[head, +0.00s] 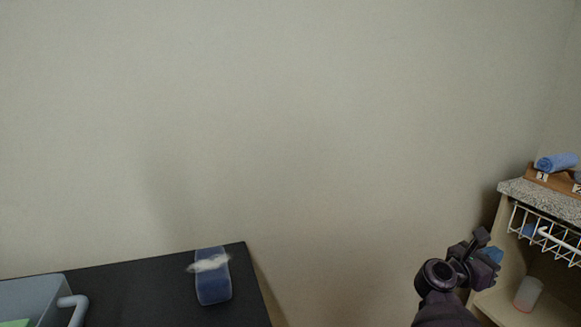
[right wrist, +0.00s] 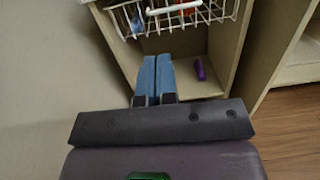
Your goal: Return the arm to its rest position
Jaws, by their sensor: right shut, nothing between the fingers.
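My right gripper (head: 488,256) is at the lower right of the head view, in front of the open side of the shelf unit (head: 508,240). Its blue fingers are together in the right wrist view (right wrist: 154,78), with nothing between them. They point toward the lower compartment under the wire basket (head: 545,236). The basket also shows at the top of the right wrist view (right wrist: 170,15). My left gripper is in neither view.
A rolled blue towel (head: 556,163) lies in a numbered wooden holder on the stone top. A pale cup (head: 528,294) stands in the lower compartment; a purple object (right wrist: 200,70) shows there too. At left, a black table (head: 150,275) bears a grey bin (head: 30,297) and a blue container (head: 213,288).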

